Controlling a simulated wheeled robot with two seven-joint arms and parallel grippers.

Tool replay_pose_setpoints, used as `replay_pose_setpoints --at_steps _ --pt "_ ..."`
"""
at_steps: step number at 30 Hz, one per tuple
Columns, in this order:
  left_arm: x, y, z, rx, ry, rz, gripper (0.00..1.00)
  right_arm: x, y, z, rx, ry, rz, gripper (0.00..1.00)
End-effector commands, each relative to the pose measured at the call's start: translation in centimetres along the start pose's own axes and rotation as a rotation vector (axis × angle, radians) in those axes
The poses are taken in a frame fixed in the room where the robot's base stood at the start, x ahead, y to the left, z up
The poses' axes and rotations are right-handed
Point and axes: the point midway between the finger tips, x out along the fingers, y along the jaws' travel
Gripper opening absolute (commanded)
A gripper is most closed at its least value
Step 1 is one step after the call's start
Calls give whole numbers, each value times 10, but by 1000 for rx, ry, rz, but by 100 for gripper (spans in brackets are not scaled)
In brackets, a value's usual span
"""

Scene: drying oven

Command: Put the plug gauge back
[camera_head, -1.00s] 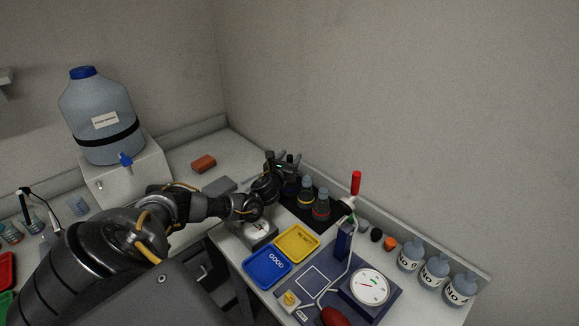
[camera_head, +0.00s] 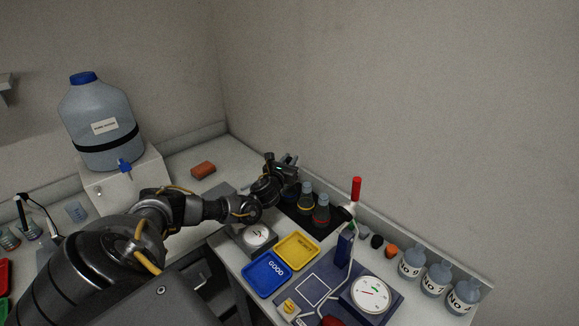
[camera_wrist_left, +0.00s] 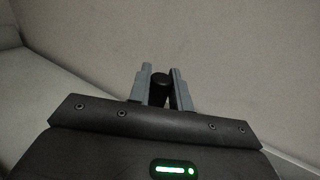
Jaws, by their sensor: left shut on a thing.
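My left gripper (camera_head: 290,160) is at the back of the bench, above and beside the leftmost of the dark-stoppered bottles. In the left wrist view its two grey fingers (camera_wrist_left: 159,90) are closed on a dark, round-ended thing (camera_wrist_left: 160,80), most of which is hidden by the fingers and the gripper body. I cannot tell for sure that this is the plug gauge. A slim upright piece with a red top (camera_head: 356,188) and a white and green lower part stands behind the dial unit. My right gripper is not in view.
Bottles with yellow and red bands (camera_head: 321,210) stand on a black mat. In front are a yellow tray (camera_head: 297,268), a blue tray marked GOOD (camera_head: 250,274) and a dial gauge (camera_head: 369,294). Labelled bottles (camera_head: 436,274) line the right. A large water jug (camera_head: 97,138) stands left.

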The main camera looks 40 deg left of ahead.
Motion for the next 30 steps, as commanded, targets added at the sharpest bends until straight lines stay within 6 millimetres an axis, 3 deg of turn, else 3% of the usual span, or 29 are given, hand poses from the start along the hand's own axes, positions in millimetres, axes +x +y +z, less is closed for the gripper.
replay_pose_setpoints --at_steps 5,12,21,30 --pt "-9 -2 25 -2 -4 -2 0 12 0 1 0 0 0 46" --pt "-49 -10 71 -2 -4 -4 0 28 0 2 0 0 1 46" --pt "-107 -23 96 -4 -3 -3 0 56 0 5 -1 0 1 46" --pt "-134 -28 112 -2 -3 -1 0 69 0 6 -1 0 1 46"
